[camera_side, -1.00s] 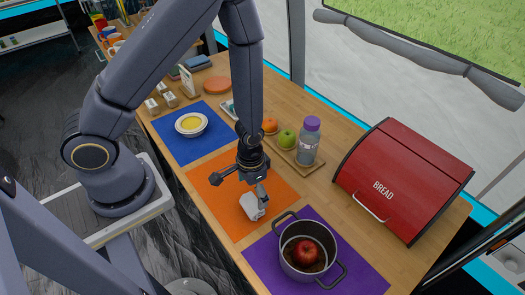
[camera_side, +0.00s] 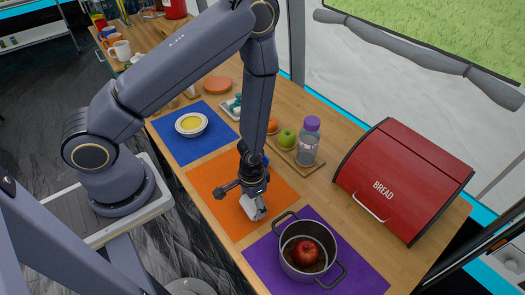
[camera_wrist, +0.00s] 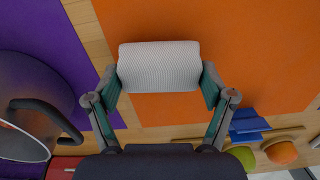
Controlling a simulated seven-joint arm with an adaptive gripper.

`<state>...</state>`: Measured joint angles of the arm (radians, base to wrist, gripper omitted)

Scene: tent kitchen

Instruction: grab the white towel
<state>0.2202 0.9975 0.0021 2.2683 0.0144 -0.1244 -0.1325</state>
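The white towel (camera_side: 251,208) is a small folded or rolled bundle on the orange mat (camera_side: 213,185). In the wrist view the towel (camera_wrist: 160,66) has a fine textured surface and lies crosswise in front of my gripper (camera_wrist: 161,88). The two fingers are spread wide, one at each end of the towel, with the tips close to its ends. I cannot tell whether they touch it. In the side view my gripper (camera_side: 256,203) is low over the towel and hides part of it.
A pot (camera_side: 288,234) holding a red apple (camera_side: 306,252) stands on a purple mat (camera_side: 262,254) nearby. A wooden board (camera_side: 307,169) with a green apple (camera_side: 286,139) and a bottle (camera_side: 308,148) is behind. A red bread box (camera_side: 400,175) stands right. A bowl (camera_side: 192,124) sits on a blue mat (camera_side: 207,147).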

